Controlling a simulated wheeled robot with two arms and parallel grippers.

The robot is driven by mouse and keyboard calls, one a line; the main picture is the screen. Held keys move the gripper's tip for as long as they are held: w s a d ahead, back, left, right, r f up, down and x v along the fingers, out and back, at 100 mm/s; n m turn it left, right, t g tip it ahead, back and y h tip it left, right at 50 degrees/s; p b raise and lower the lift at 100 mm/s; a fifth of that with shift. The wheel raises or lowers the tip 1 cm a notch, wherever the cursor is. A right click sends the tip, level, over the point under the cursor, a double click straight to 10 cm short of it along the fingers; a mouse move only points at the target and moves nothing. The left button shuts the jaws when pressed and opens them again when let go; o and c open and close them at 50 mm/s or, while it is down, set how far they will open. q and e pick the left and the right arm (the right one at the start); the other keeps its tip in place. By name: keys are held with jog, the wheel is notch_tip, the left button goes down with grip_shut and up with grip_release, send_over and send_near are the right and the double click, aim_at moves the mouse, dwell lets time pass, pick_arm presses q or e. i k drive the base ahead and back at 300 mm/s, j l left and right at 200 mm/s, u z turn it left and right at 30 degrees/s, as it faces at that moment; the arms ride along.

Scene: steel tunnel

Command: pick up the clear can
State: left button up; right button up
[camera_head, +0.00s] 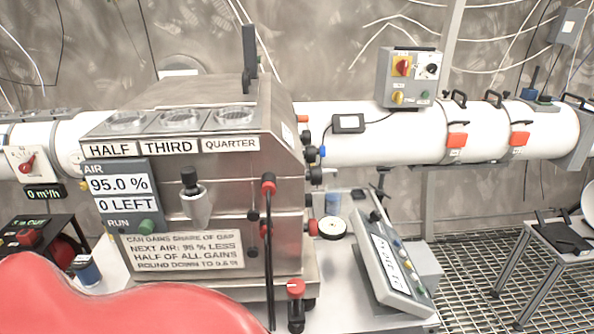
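A small pale, bluish, see-through cylinder (333,204) stands on the light bench just right of the steel machine (195,225); it looks like the clear can. Neither of my grippers is in view.
The machine's HALF, THIRD and QUARTER wells (181,119) are on its top. A large red rounded shape (110,300) covers the lower left.

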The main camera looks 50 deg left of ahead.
aim_at(333, 196)
jog(key=u, duration=1.4)
jog(key=l+u, duration=0.2)
jog(key=l, duration=0.25)
jog(key=i, duration=0.05)
